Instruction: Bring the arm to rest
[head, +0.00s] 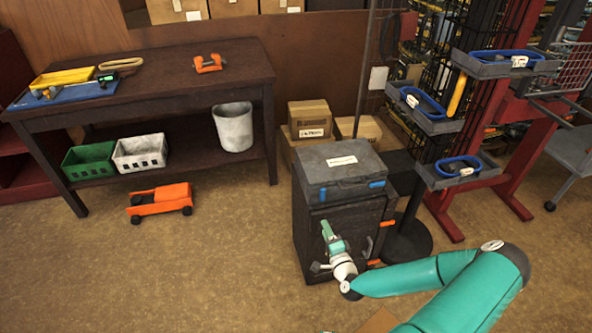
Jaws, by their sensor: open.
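My arm (455,285) is teal and reaches in from the lower right, bent at an elbow near the right. My gripper (325,248) is at its far end, in front of the dark cabinet (310,235). It is open, and I see nothing between its jaws. Whether it touches the cabinet front is unclear.
A grey case (340,172) lies on the cabinet. A dark workbench (180,75) holds an orange clamp (207,63); green (88,162) and white (140,152) crates sit below. A stand with grey trays (460,172) is at right.

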